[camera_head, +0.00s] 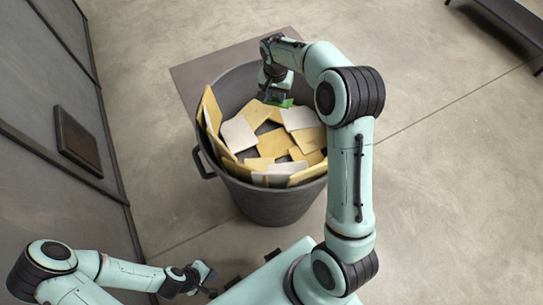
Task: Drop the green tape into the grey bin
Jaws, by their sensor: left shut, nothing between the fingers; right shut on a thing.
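The grey bin (268,206) stands on the floor in front of me, with yellow and white flat pieces inside it. My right gripper (275,100) reaches over the bin's far part and is shut on the green tape (285,102), just above the pieces. Only a small green part of the tape shows; the gripper covers the rest. I cannot tell whether the tape touches the pieces. My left gripper (208,282) is low at the bottom of the view, away from the bin, shut and empty.
A flat brown mat or board (190,78) lies behind the bin. A grey wall with a dark panel (77,141) runs along the left. A dark low bench-like thing (508,22) is at the top right. The floor (450,190) on the right is clear.

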